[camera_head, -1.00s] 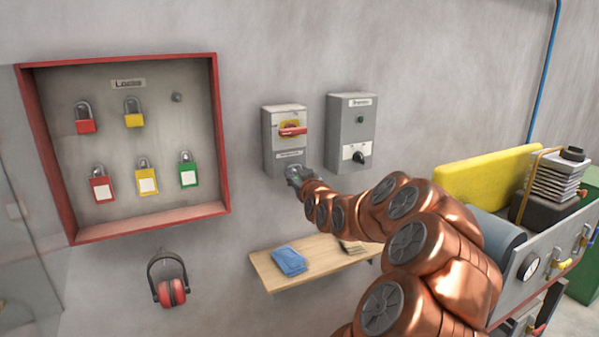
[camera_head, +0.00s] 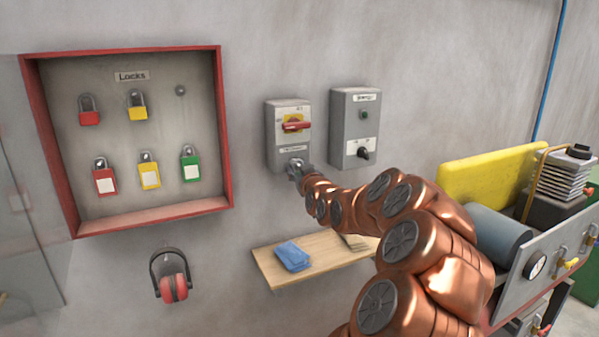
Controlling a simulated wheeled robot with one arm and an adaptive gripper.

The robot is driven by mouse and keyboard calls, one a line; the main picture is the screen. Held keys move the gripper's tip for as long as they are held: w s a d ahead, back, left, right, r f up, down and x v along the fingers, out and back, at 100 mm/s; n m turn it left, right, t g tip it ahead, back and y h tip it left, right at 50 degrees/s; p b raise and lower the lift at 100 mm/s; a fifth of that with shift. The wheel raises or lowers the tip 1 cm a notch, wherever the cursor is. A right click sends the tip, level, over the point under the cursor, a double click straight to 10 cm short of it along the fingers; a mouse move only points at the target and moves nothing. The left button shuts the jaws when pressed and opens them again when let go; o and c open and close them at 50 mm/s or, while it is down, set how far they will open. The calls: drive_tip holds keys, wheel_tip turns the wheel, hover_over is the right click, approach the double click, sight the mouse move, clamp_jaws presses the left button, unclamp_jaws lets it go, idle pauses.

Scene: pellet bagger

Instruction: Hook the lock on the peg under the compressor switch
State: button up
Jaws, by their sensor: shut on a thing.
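A grey switch box (camera_head: 289,117) with a red handle on a yellow plate is on the wall. A second grey box (camera_head: 355,125) with a black knob is to its right. Their small labels are too blurred to read surely. My gripper (camera_head: 295,167) is at the lower front of the left box, below the red handle. It is shut on a small lock, which is mostly hidden by the fingers. The peg there is hidden too, so I cannot tell whether the shackle is on it.
A red-framed lock cabinet (camera_head: 226,130) on the left holds several red, yellow and green padlocks and one bare peg (camera_head: 180,91). Ear defenders (camera_head: 174,288) hang below. A wooden shelf (camera_head: 300,277) with blue cloths is under my arm. Machinery (camera_head: 500,235) stands at right.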

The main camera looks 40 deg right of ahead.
idle(0.3)
drive_tip(key=o, duration=1.2)
drive_tip(key=shift+f, duration=0.1)
drive_tip(key=shift+o, duration=0.2)
drive_tip(key=v, duration=1.2)
drive_tip(key=shift+w, duration=0.1)
